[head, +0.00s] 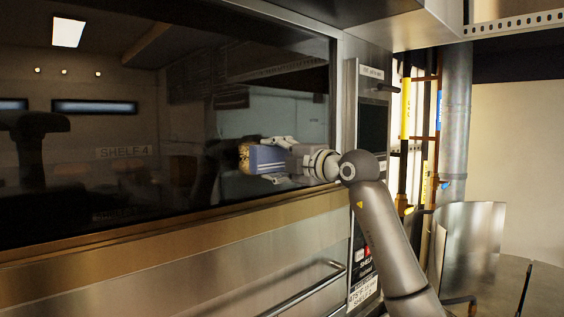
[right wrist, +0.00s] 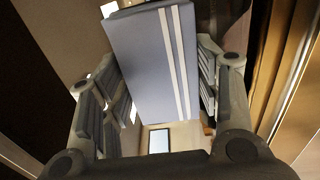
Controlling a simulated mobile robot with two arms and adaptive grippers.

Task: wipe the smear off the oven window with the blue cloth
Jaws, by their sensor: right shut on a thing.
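The oven window (head: 120,190) is a large dark reflective pane filling the left of the head view. A yellow-brown speckled patch, which looks like the smear (head: 244,158), shows at the left end of the blue cloth (head: 267,158). My right gripper (head: 272,160) is shut on the cloth, which points left in front of the pane. In the right wrist view the cloth (right wrist: 145,65) is a folded blue block with two white stripes, held between the fingers. I cannot tell whether the cloth touches the glass. Part of the smear may be hidden behind it. My left gripper is not in view.
Below the window runs a brownish metal ledge (head: 130,245), with a steel front and bar handle (head: 300,292) under it. A control panel (head: 374,125) stands right of the window. Pipes (head: 455,120) and a curved metal sheet (head: 470,240) are farther right.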

